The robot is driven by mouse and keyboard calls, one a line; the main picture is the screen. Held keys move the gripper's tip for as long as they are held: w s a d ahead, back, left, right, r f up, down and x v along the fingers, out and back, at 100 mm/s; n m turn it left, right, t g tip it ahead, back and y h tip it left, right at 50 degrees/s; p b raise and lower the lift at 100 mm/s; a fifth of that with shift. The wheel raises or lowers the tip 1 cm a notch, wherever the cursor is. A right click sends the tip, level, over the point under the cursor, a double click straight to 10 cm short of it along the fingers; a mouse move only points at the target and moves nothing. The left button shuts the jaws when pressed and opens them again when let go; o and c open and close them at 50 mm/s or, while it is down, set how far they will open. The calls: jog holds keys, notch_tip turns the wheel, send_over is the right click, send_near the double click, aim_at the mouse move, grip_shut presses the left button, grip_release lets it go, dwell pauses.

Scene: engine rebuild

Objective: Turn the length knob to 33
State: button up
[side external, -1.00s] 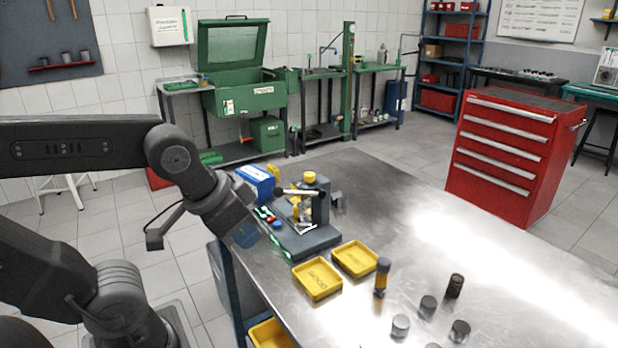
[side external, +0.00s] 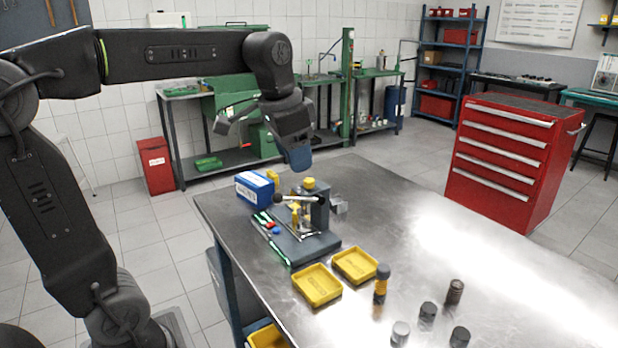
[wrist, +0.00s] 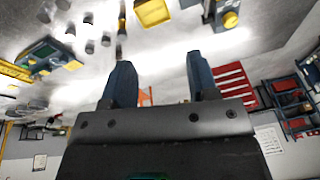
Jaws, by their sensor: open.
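The grey bench fixture (side external: 304,232) stands near the table's left edge. A yellow round knob (side external: 309,184) tops its dark post; I cannot read any scale or number, so its setting is unclear. The yellow knob also shows at the top of the wrist view (wrist: 230,20). A lever with a pale handle (side external: 283,198) sticks out left of the post. My gripper (side external: 299,163) hangs just above the knob in the side view, apart from it. Its two blue fingers are spread with nothing between them in the wrist view (wrist: 160,72).
A blue box (side external: 254,188) stands behind the fixture. Two yellow trays (side external: 317,286) (side external: 355,265), a yellow-and-black tool (side external: 381,284) and several dark cylinders (side external: 428,311) stand in front. The table's right side is clear. A red tool cabinet (side external: 512,155) stands beyond.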

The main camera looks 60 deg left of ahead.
jog(key=w+a+r+g, duration=0.1)
jog(key=w+a, duration=0.4)
jog(key=w, duration=0.1)
jog(key=m+g, duration=0.2)
send_over(309, 179)
jog(key=shift+h, duration=0.3)
notch_tip(309, 179, down, 15)
jog(key=shift+s+d+r, duration=0.1)
jog(key=shift+r, duration=0.1)
jog(key=c, duration=0.9)
